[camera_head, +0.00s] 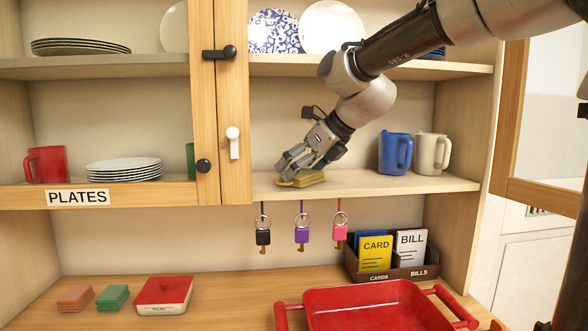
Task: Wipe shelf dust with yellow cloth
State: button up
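The yellow cloth (308,180) is a small folded pad lying on the middle shelf (350,187) of the right-hand cabinet bay, near its front left. My gripper (292,174) reaches down from the upper right, with its fingers at the cloth's left part. The fingers appear shut on the cloth, though their tips are partly hidden against it. The cloth is at shelf level and seems to touch the board. A faint greyish patch (260,184) shows on the shelf left of the cloth; I cannot tell whether it is dust or shadow.
A blue mug (395,153) and a cream mug (432,153) stand on the shelf's right. Several keys, including a purple one (302,234), hang below its front edge. A red tray (370,305) and a card box (390,270) sit below. The shelf between cloth and mugs is clear.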

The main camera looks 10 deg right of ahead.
aim_at(311, 171)
jog(key=shift+d+f, duration=0.1)
jog(key=shift+d, duration=3.35)
jog(key=shift+d+f, duration=0.1)
jog(key=shift+d, duration=1.65)
